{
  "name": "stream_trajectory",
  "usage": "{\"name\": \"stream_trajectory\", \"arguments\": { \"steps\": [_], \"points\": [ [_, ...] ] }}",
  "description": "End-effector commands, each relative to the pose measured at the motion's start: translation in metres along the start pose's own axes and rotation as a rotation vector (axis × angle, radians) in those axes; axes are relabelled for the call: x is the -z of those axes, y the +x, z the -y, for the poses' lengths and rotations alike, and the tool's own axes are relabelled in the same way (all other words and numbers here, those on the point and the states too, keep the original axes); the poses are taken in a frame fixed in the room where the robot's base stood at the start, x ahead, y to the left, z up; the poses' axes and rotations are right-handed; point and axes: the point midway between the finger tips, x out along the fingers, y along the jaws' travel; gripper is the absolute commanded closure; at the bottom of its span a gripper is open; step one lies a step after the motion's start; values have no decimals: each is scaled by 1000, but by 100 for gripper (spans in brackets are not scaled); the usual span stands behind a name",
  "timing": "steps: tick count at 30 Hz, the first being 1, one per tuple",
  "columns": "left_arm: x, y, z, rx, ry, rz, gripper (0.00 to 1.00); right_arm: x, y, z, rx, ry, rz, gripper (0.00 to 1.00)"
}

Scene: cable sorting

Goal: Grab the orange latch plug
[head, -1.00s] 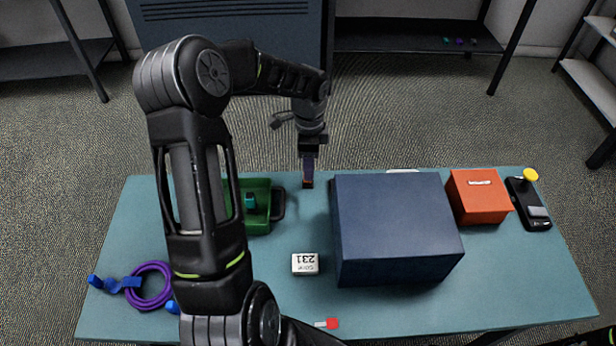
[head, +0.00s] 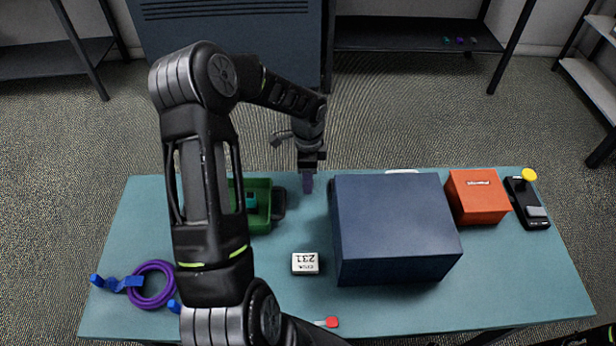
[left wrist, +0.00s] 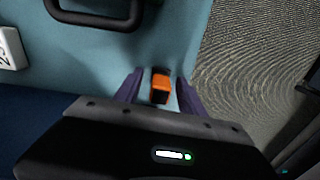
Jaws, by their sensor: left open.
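The orange latch plug (left wrist: 160,86) lies near the table's back edge, left of the big blue box. In the left wrist view it sits between the two purple fingers of my left gripper (left wrist: 159,92), with gaps on both sides. In the head view my left gripper (head: 307,184) points down at the back edge and hides the plug. It is open and holds nothing. My right gripper is not in view.
A large blue box (head: 398,215) stands close to the right of my left gripper. A green tray (head: 258,216) with a dark handle is to the left. A white "231" block (head: 305,263) is in front. A purple cable (head: 153,299) lies at the left.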

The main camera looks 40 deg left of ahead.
Motion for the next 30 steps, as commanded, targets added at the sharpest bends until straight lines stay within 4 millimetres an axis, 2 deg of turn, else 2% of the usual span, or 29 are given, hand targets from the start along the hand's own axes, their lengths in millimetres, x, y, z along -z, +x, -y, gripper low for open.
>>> {"name": "stream_trajectory", "arguments": {
  "steps": [3,20,30],
  "points": [
    [0,0,0,0,0,0,53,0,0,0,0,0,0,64],
    [0,0,0,0,0,0,99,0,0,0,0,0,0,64],
    [0,0,0,0,0,0,100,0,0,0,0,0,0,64]
  ]
}}
